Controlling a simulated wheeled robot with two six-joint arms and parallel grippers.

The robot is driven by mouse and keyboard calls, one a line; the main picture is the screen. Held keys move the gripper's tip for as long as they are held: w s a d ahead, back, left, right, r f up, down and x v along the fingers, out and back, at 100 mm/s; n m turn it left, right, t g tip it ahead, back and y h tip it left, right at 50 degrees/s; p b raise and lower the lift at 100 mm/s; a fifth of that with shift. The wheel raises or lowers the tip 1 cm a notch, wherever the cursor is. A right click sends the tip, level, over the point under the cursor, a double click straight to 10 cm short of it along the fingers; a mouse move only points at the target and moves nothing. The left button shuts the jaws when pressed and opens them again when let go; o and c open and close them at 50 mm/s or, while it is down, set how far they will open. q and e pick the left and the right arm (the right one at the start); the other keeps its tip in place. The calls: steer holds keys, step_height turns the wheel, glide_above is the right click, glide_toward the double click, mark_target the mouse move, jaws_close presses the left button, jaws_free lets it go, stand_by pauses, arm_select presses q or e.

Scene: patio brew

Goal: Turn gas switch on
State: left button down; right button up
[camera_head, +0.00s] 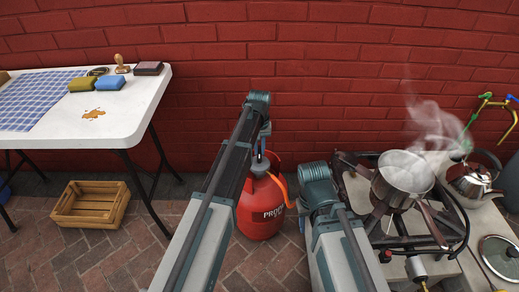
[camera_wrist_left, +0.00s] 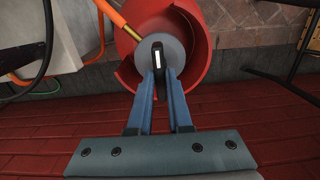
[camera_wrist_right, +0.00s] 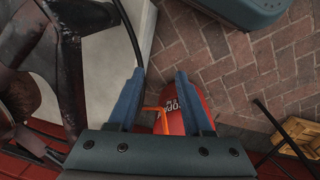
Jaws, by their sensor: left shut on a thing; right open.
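The red gas cylinder (camera_head: 262,210) stands on the brick floor against the wall, with an orange hose (camera_head: 281,190) at its top. In the left wrist view the cylinder (camera_wrist_left: 199,32) is seen from above. The gas switch (camera_wrist_left: 157,57), a black knob with a white mark, sits on a grey disc at its top. My left gripper (camera_wrist_left: 158,72) is shut on the switch; in the head view my arm partly hides this spot. My right gripper (camera_wrist_right: 160,74) is open and empty, near the stove side, with the cylinder (camera_wrist_right: 184,108) visible beyond its fingers.
A steaming pot (camera_head: 402,172) sits on the gas stove at the right, beside a kettle (camera_head: 470,182). A white table (camera_head: 128,110) with sponges stands at the left. A wooden crate (camera_head: 90,205) is on the floor. Brick floor between crate and cylinder is clear.

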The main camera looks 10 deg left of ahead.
mark_target(260, 152)
arm_select(q)
steer(key=n, duration=0.4)
steer(key=shift+n, duration=2.3)
steer(key=c, duration=0.8)
jaws_free()
steer(key=shift+c, duration=0.2)
step_height(260, 152, up, 14)
steer(key=p, duration=1.4)
